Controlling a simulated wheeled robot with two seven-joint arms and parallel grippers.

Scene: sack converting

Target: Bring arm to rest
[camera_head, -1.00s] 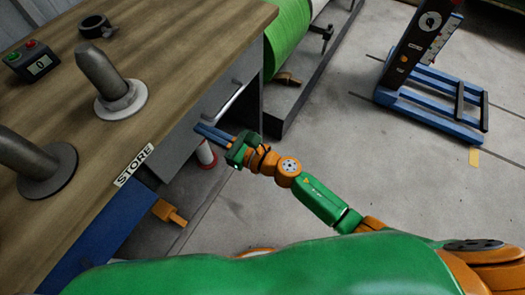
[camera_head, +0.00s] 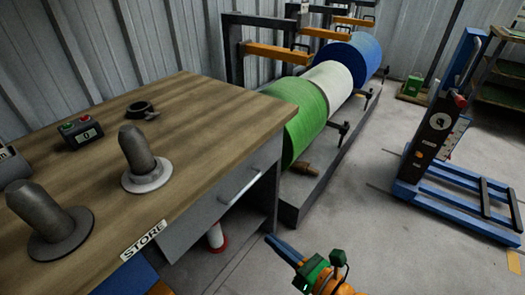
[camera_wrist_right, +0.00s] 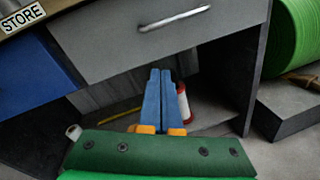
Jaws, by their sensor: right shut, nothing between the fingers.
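My right gripper (camera_head: 283,248) has blue fingers and a green body and shows at the bottom middle of the head view. It is in free air in front of the wooden-topped bench (camera_head: 205,103), below the level of its top. In the right wrist view its two blue fingers (camera_wrist_right: 160,95) lie side by side, shut and empty, pointing under the grey drawer (camera_wrist_right: 140,45). The drawer (camera_head: 215,205) is shut and has a metal handle. My left gripper is not in view.
A roll rack (camera_head: 305,190) holds green, white and blue rolls. A blue lifter (camera_head: 440,185) stands right; floor between is clear.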

